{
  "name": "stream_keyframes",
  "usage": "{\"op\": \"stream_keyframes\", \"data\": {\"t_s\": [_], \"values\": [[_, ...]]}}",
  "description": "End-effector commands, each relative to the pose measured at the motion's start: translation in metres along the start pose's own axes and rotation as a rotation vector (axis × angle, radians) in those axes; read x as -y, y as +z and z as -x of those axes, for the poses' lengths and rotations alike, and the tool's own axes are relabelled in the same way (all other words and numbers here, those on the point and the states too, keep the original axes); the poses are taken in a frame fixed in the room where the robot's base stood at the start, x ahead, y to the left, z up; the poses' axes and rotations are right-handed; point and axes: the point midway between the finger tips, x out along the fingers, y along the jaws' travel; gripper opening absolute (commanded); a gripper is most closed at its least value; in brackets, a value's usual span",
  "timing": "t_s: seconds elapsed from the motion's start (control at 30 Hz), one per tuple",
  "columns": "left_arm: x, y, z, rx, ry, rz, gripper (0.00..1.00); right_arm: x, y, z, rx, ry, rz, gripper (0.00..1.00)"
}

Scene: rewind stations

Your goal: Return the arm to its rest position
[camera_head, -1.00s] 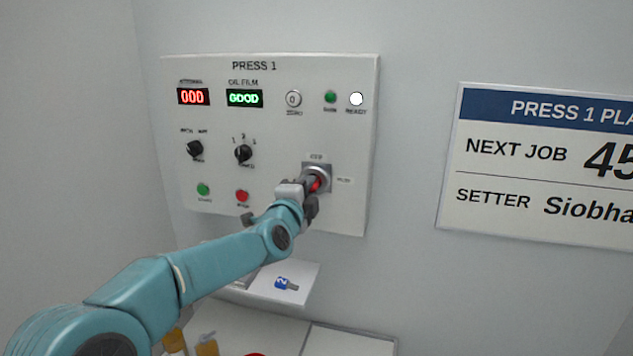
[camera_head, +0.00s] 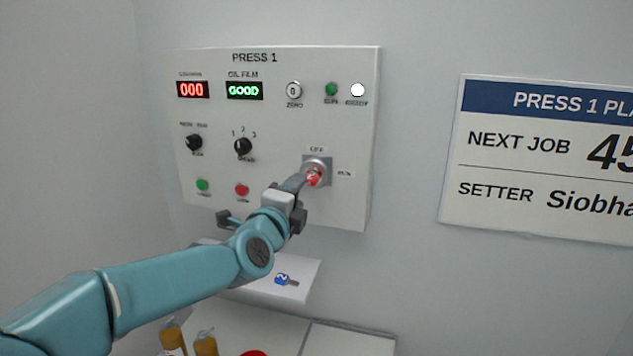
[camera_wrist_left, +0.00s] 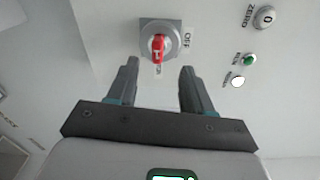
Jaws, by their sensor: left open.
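My left arm comes in from the left in the head view. Its gripper (camera_head: 297,197) is in front of the lower right of the PRESS 1 panel (camera_head: 275,125), below and left of the red rotary switch (camera_head: 315,176). In the left wrist view the gripper (camera_wrist_left: 158,85) is open, its two fingers apart with nothing between them. The red switch (camera_wrist_left: 158,48) sits on its grey plate beyond the fingertips, clear of both. My right gripper is not in view.
A small white shelf (camera_head: 300,270) under the panel holds a blue-tagged key (camera_head: 286,280). Amber bottles (camera_head: 205,343) and a red item (camera_head: 253,353) show at the bottom. The PRESS 1 plan sign (camera_head: 550,160) hangs on the wall at right. Open space lies before the wall.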

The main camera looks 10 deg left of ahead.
Motion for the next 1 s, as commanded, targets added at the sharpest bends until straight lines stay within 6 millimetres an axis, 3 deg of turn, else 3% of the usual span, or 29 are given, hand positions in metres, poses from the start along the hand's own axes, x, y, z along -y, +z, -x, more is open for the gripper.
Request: {"op": "stream_keyframes", "data": {"t_s": [0.1, 0.3, 0.47, 0.57, 0.67, 0.83, 1.0], "values": [[-0.002, 0.000, 0.034, 0.000, -0.002, 0.001, 0.51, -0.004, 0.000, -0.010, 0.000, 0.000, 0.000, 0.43], [0.000, 0.001, 0.075, 0.001, -0.003, 0.001, 0.51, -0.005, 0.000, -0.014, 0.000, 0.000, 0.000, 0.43], [0.000, 0.001, 0.091, 0.001, -0.001, 0.001, 0.51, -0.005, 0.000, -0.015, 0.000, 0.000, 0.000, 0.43], [-0.013, 0.006, 0.091, 0.013, 0.021, -0.001, 0.51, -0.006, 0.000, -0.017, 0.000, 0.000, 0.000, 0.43], [-0.058, 0.005, 0.076, 0.014, 0.104, -0.010, 0.51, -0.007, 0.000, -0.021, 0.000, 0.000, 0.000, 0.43], [-0.194, -0.015, 0.061, -0.031, 0.350, -0.043, 0.51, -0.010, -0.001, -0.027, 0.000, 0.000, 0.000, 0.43], [-0.332, -0.046, 0.086, -0.094, 0.618, 0.044, 0.51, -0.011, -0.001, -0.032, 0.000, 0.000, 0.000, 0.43]]}}
